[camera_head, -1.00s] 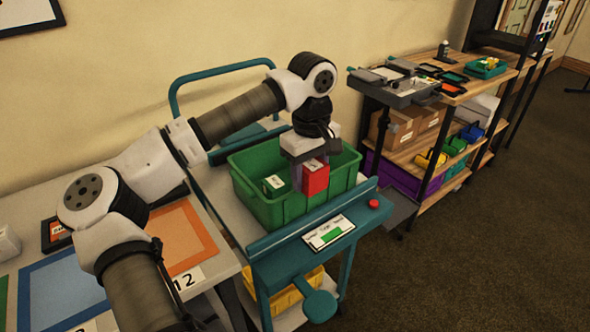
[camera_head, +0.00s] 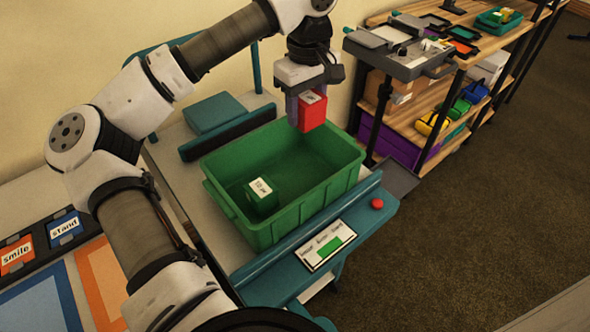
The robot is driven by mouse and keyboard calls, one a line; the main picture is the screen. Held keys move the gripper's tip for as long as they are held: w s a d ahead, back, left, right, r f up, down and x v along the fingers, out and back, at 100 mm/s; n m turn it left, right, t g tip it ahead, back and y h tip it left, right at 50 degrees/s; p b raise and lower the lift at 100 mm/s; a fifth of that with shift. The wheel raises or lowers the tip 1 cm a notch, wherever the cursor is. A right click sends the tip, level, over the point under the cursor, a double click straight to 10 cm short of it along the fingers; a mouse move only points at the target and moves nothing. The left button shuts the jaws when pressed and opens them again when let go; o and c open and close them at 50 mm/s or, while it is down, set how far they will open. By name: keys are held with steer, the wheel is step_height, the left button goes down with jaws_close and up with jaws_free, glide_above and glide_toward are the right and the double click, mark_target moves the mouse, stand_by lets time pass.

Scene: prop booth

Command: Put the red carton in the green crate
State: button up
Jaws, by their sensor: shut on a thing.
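The red carton (camera_head: 313,112) has a pale label on top. My gripper (camera_head: 303,108) is shut on it and holds it up over the far right part of the green crate, near the rim. The green crate (camera_head: 262,232) stands on a teal-framed cart. Inside it, at the near left, sits a green carton (camera_head: 262,196) with a white label.
A small sign (camera_head: 325,246) and a red button (camera_head: 377,203) sit on the cart's front rail. A grey tool tray (camera_head: 405,55) stands on the shelving at the right. A table with coloured frames (camera_head: 97,275) is at the lower left.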

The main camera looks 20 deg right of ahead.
mark_target(304, 178)
step_height(304, 178, down, 18)
steer(key=p, duration=0.3)
steer(key=shift+r, duration=0.25)
steer(key=shift+f, duration=0.15)
steer(key=o, duration=1)
steer(key=shift+o, duration=0.2)
step_height(304, 178, up, 12)
steer(key=b, duration=0.3)
steer(key=shift+r, duration=0.2)
